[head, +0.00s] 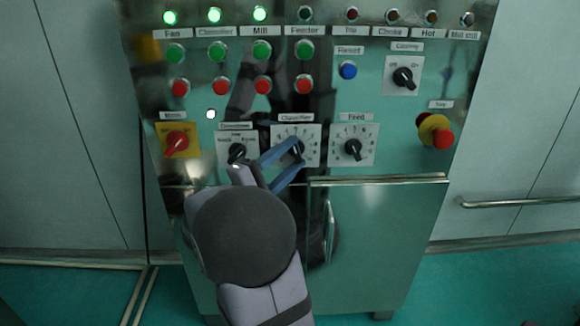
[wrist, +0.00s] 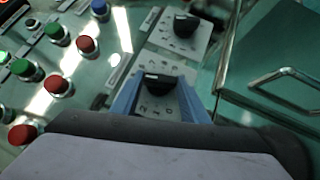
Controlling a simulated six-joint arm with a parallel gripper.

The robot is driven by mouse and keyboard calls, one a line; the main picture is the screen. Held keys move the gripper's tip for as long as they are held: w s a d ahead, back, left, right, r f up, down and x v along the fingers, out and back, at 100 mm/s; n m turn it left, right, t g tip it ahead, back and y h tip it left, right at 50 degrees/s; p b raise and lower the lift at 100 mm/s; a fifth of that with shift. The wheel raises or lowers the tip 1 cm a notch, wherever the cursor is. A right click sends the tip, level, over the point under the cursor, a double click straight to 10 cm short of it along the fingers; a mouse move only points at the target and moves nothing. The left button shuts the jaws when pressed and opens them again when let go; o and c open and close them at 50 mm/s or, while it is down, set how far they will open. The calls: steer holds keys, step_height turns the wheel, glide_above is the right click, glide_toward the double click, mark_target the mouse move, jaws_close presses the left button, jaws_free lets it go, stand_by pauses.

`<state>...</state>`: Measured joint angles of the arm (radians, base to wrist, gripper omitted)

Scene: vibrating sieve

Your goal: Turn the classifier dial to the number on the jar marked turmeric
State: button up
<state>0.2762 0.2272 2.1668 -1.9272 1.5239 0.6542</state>
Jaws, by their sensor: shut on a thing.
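The classifier dial (head: 298,148) is a black knob on a white numbered plate (head: 312,132) in the middle of the control panel. My gripper (head: 285,150) has blue fingers and is shut on this knob, one finger on each side. The wrist view also shows the knob (wrist: 158,82) between the blue fingers (wrist: 155,90). The numbers on the plate are too small and partly covered, so the dial's setting cannot be read. No jar marked turmeric is in view.
The feed dial (head: 353,147) is close on the right and another black selector (head: 237,152) close on the left. Green and red buttons (head: 263,86) sit above. A red-and-yellow stop button (head: 436,132) is at the right.

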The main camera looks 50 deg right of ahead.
steer(key=n+t+h+b, duration=0.1)
steer(key=n, duration=0.1)
steer(key=f+n+t+h+b, duration=0.1)
steer(key=b, duration=0.1)
steer(key=shift+s+d+n+b, duration=0.1)
steer(key=shift+n+b, duration=0.2)
steer(key=shift+n, duration=0.1)
steer(key=shift+s+d+n+t+h+b, duration=0.1)
steer(key=shift+n+t+h+b, duration=0.3)
steer(key=shift+n+t+b, duration=0.65)
steer(key=shift+n+t+h+b, duration=0.2)
steer(key=shift+n+t+h, duration=0.4)
steer(key=shift+n, duration=0.85)
steer(key=shift+t, duration=0.35)
steer(key=o, duration=1.1)
steer(key=shift+r, duration=0.1)
steer(key=shift+c, duration=0.2)
steer(key=v, duration=0.7)
steer(key=shift+a, duration=0.2)
